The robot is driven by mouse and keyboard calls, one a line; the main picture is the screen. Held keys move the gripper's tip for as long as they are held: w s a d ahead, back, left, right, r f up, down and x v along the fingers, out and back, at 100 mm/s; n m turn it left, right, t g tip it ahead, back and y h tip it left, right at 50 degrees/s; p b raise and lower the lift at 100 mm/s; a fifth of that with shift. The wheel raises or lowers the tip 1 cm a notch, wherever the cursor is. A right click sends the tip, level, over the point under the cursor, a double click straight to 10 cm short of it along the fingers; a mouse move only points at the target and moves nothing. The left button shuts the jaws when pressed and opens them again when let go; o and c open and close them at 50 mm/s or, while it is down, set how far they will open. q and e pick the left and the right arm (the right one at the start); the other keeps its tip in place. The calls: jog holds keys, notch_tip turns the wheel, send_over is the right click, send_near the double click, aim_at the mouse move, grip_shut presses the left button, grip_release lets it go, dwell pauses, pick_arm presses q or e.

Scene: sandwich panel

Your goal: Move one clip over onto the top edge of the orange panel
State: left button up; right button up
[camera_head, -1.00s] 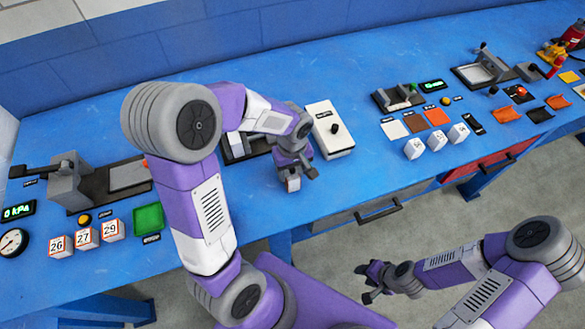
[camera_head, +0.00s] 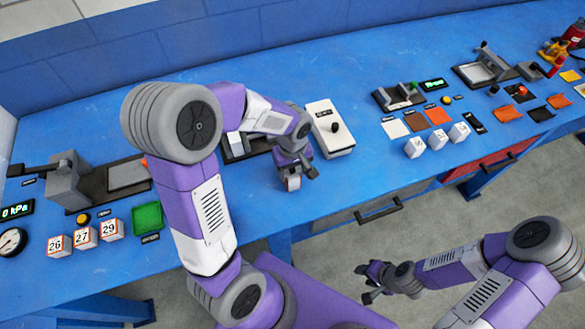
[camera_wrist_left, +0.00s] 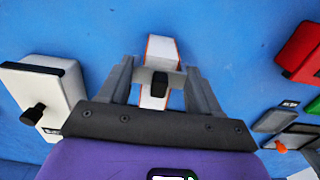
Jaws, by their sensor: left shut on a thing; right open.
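My left gripper (camera_head: 293,182) is low over the front of the blue bench, below the white box. It is shut on a white block with orange edges; in the left wrist view this block (camera_wrist_left: 162,48) stands between the two fingers, with a dark piece in front of it. I cannot tell which is the orange panel, and I make out no clip clearly. My right gripper (camera_head: 366,284) is open and empty, in front of the bench.
The white box (camera_head: 329,128) with a black knob is close beside my left gripper. White numbered cubes with orange edges (camera_head: 86,238) and a green tray (camera_head: 147,218) are at left. Plain white cubes (camera_head: 437,140) stand at right. Bare bench (camera_head: 345,190) lies right of the gripper.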

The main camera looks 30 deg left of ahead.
aim_at(293, 169)
dwell(0.3)
pick_arm(q)
jog(key=o, duration=1.3)
jog(key=shift+c, duration=0.2)
jog(key=shift+r, duration=0.1)
jog(key=shift+r+p, duration=3)
jog(key=shift+r, duration=0.65)
